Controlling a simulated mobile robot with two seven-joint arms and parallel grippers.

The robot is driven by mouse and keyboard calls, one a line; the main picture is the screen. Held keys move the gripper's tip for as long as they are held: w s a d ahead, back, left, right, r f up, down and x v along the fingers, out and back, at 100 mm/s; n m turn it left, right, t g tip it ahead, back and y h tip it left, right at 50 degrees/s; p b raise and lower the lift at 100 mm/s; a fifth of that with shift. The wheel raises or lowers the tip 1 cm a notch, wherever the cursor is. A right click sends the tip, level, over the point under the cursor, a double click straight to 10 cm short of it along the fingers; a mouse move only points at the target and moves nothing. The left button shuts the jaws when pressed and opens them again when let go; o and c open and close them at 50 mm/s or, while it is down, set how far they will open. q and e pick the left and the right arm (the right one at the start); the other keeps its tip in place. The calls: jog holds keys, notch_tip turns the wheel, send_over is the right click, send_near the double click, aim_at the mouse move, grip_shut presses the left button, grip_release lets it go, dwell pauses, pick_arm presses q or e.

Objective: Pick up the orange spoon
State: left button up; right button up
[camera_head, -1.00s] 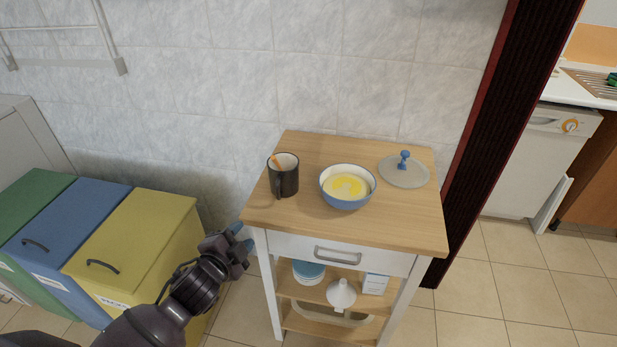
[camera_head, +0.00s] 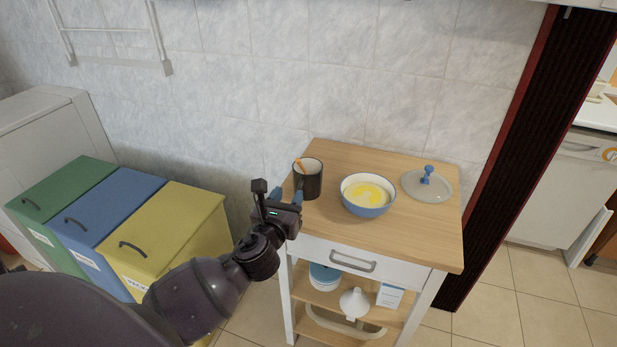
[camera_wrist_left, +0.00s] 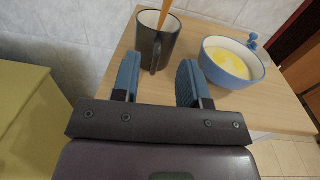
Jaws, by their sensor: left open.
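The orange spoon (camera_head: 299,165) stands tilted in a dark mug (camera_head: 314,184) with a pale inside, at the left end of the wooden cart top. Only its handle shows above the rim; the rest is hidden in the mug. The left wrist view also shows the spoon (camera_wrist_left: 165,13) and the mug (camera_wrist_left: 153,46). My left gripper (camera_head: 287,193) is open and empty, just left of the mug in the head view. In the left wrist view its blue fingers (camera_wrist_left: 156,80) are apart, with the mug beyond them. My right gripper is not in view.
A blue bowl (camera_head: 367,207) with yellow contents stands right of the mug. A glass lid (camera_head: 428,188) with a blue knob lies farther right. Green, blue and yellow bins (camera_head: 180,222) stand left of the cart. A tiled wall is behind.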

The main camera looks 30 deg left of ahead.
aim_at(303, 172)
pick_arm(q)
jog(key=b+x, duration=0.1)
jog(key=x, duration=0.9)
jog(key=shift+w+r, duration=0.15)
jog(key=shift+w, duration=0.2)
grip_shut()
